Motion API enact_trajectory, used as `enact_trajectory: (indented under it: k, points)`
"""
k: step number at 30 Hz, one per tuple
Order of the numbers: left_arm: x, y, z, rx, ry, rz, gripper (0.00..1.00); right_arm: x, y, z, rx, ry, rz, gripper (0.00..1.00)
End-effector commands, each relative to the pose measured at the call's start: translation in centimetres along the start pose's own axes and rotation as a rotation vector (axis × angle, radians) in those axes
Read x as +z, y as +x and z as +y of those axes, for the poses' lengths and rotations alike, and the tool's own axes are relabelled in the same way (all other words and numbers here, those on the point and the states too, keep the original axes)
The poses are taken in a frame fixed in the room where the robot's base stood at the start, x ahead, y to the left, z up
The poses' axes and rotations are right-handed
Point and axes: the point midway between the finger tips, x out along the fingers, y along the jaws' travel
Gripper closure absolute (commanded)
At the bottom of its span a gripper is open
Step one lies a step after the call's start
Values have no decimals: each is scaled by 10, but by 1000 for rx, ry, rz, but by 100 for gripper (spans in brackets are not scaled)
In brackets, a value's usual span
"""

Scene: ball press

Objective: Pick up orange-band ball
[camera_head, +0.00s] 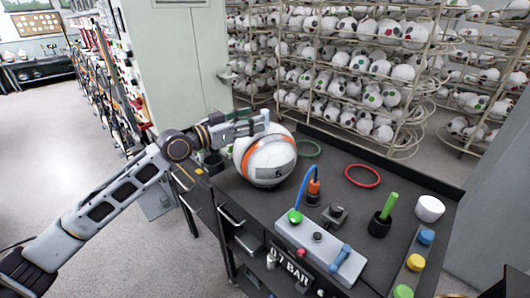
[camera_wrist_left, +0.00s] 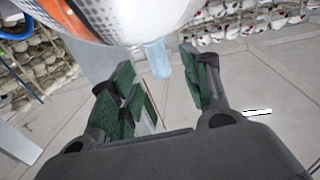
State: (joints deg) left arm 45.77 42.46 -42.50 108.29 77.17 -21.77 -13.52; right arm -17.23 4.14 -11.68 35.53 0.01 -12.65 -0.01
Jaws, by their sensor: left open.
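The orange-band ball (camera_head: 272,168), white with a wide orange stripe and dark markings, sits on the dark cart top (camera_head: 330,150) toward its left side. My right gripper is not in view.
Racks of balls (camera_head: 350,70) stand behind. A pale cabinet (camera_head: 175,60) is behind my left arm.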

Motion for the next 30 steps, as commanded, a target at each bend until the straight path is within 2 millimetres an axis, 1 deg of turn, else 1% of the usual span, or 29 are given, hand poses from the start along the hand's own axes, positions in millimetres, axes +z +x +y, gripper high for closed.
enact_trajectory:
  k: [3,9,17,23,30]
  points:
    - [0,4,0,0,0,0,52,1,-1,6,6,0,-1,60]
    - [0,4,0,0,0,0,52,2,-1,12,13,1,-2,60]
    - [0,6,0,0,0,0,52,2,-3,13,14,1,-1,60]
    - [-1,20,0,1,0,1,52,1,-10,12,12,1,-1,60]
    - [0,43,0,1,-1,1,52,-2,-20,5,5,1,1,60]
